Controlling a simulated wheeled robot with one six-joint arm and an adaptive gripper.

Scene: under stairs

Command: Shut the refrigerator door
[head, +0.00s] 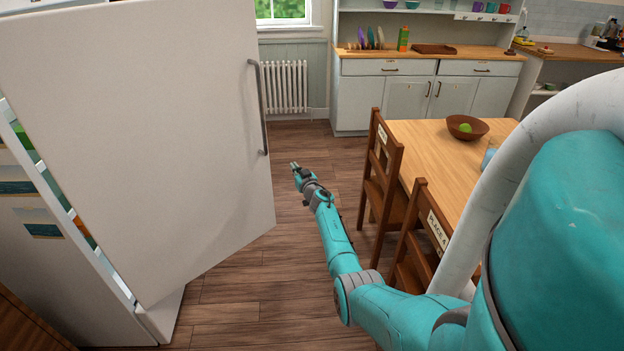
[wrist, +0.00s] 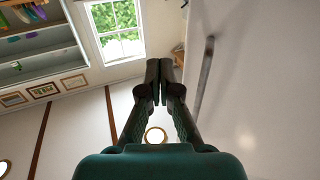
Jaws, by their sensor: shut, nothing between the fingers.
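The refrigerator door (head: 150,130) is white and stands open at the left of the head view, swung out from the white refrigerator body (head: 70,270). A gap along its left side shows colourful items inside. A grey bar handle (head: 259,108) runs upright near the door's right edge. My gripper (head: 295,167) is just right of the door's edge, apart from the handle, with its fingers shut and empty. In the wrist view my gripper (wrist: 158,68) points up beside the door face (wrist: 260,90), with the handle (wrist: 205,75) just to its right. Whether it touches the door is unclear.
Two wooden chairs (head: 380,175) and a wooden table (head: 430,135) with a brown bowl (head: 467,126) stand to the right of my arm. White cabinets (head: 405,95) and a radiator (head: 286,87) line the back.

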